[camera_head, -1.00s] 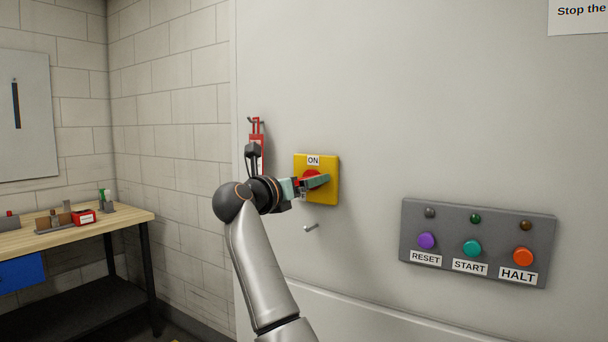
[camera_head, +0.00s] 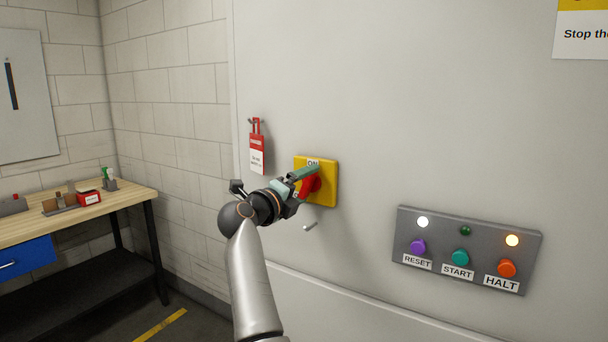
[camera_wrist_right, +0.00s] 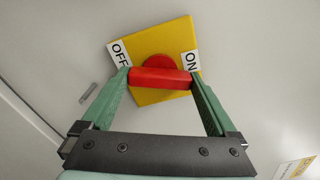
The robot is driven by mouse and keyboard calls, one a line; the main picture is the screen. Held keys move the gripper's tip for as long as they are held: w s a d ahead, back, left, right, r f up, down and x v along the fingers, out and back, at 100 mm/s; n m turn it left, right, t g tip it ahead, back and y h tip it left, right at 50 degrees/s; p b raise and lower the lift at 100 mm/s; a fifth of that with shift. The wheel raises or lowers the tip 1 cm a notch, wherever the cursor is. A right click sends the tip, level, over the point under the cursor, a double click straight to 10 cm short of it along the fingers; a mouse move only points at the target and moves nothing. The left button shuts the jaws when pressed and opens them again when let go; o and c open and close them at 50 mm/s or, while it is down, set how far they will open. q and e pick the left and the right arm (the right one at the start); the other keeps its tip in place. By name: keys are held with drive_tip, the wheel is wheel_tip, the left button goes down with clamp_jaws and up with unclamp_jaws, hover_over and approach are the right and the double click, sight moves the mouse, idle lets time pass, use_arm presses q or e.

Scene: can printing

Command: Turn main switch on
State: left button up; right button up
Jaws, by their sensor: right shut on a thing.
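The main switch is a yellow plate (camera_head: 329,188) on the pale cabinet wall with a red handle (camera_head: 306,187). The ON label (camera_head: 313,162) at its top is partly covered by a finger. My right gripper (camera_head: 309,177) is shut on the red handle, which stands tilted. In the right wrist view the red handle (camera_wrist_right: 161,78) lies between my two green fingertips (camera_wrist_right: 160,80). There the OFF label (camera_wrist_right: 119,55) is left of the handle and the ON label (camera_wrist_right: 190,63) right of it. My left gripper is not in view.
A grey panel (camera_head: 437,249) at right holds the RESET, START and HALT buttons. A red tag (camera_head: 257,150) hangs left of the switch. A workbench (camera_head: 125,202) stands far left.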

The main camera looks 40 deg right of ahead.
drive_tip(key=shift+n, duration=0.8)
drive_tip(key=shift+f+n, duration=0.15)
drive_tip(key=shift+n, duration=1.25)
drive_tip(key=o, duration=1)
drive_tip(key=shift+a, duration=0.1)
drive_tip(key=b+v, duration=0.2)
drive_tip(key=v, duration=1)
drive_tip(key=shift+a+b, duration=0.25)
drive_tip(key=shift+b, duration=0.05)
drive_tip(key=shift+s, duration=0.15)
